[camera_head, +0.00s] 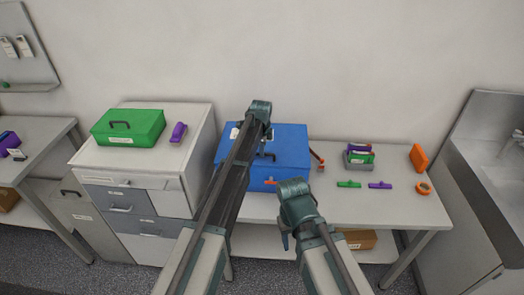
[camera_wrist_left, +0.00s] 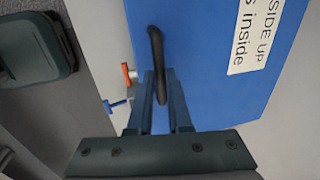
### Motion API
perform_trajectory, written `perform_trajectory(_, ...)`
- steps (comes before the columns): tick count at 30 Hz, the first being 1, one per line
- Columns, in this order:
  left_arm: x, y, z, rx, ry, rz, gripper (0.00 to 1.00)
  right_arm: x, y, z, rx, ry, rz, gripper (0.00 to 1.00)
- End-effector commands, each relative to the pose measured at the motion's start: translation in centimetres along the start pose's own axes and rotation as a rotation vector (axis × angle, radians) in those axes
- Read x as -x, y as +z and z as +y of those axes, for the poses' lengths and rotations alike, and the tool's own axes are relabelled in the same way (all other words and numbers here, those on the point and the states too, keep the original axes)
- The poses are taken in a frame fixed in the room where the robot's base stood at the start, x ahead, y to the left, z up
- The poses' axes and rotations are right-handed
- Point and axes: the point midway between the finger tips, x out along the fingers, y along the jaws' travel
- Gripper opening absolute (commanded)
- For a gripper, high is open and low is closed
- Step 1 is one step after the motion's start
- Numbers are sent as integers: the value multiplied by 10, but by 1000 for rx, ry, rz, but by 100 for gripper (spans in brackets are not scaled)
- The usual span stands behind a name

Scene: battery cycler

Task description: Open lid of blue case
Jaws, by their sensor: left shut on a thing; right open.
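The blue case (camera_head: 288,145) stands on the table, and its lid appears closed. It also fills much of the left wrist view (camera_wrist_left: 205,90). A dark handle (camera_wrist_left: 155,45) runs between the fingers of my left gripper (camera_wrist_left: 160,85), which is shut on it. In the head view my left gripper (camera_head: 267,135) is over the case, and its arm hides part of the lid. My right gripper (camera_head: 284,238) is open and empty, in front of the case and lower. A white text label (camera_wrist_left: 256,35) is on the lid. An orange latch (camera_wrist_left: 129,74) shows at the case's edge.
A green case (camera_head: 135,132) and a purple item (camera_head: 178,132) sit on the drawer cabinet to the left. Right of the blue case are a grey bin (camera_head: 358,165), small green and purple tools, and an orange roll (camera_head: 424,188). A sink (camera_head: 505,140) stands far right.

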Motion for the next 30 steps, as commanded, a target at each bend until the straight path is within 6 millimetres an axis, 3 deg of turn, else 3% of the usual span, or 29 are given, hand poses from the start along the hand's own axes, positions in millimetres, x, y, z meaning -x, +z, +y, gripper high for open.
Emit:
perform_trajectory(10, 2, 0, -1, 0, -1, 0, 0, 2, 0, 0, 0, 0, 0, 50)
perform_trajectory(16, 13, 0, -7, 0, -2, 0, 0, 14, 1, 1, -2, 0, 0, 50)
perform_trajectory(23, 40, 0, -24, 0, -4, 0, 0, 44, 3, 4, -8, -2, 0, 50)
perform_trajectory(30, 78, 0, -55, 0, -6, 0, 0, 87, 5, 8, -16, -3, 0, 50)
